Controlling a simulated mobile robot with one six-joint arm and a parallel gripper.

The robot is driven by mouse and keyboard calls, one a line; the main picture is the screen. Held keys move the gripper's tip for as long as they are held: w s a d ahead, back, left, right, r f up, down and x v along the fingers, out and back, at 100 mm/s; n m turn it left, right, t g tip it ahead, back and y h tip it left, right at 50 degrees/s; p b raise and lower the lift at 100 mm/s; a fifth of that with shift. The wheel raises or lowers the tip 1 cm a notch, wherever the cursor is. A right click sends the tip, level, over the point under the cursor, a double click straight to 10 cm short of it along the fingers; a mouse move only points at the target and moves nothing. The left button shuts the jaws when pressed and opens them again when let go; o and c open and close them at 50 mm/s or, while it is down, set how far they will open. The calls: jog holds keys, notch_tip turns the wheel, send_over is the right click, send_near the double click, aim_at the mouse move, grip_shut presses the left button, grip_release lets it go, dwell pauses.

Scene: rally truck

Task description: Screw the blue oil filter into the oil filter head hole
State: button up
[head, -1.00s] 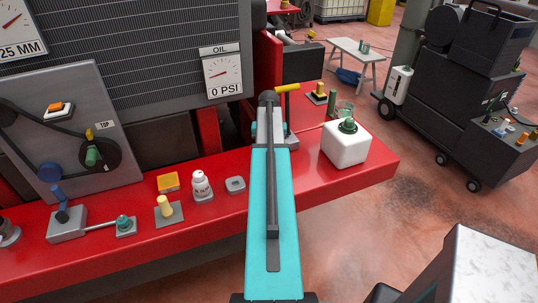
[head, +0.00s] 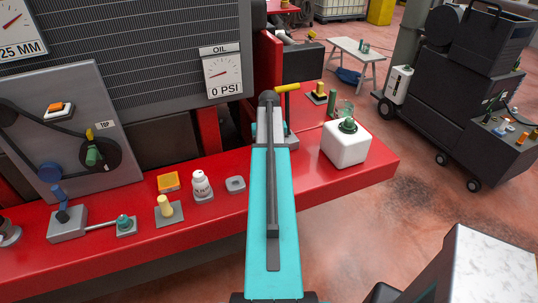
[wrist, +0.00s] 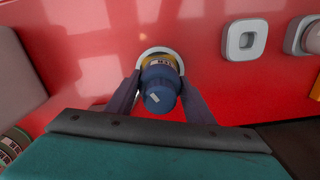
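The blue oil filter (wrist: 159,86) is in the wrist view, between the two dark fingers of my gripper (wrist: 160,80), which appear closed on its sides. A yellow band with a label shows at its far end. A pale ring (wrist: 158,52), seemingly the rim of the oil filter head hole, lies around or just behind that far end on the red surface. I cannot tell how deep the filter sits in it. In the head view my teal arm hides the filter and most of the gripper.
The red bench (head: 210,228) holds a white bottle (head: 201,184), an orange box (head: 168,181), a small grey ring block (head: 235,184) and a yellow-topped post (head: 165,206). A white jug (head: 345,145) stands right of my arm. An OIL gauge (head: 223,72) reads 0 PSI.

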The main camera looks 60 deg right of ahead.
jog(key=shift+c, duration=1.3)
jog(key=shift+m, duration=0.9)
jog(key=shift+m, duration=0.9)
jog(key=shift+m, duration=1.1)
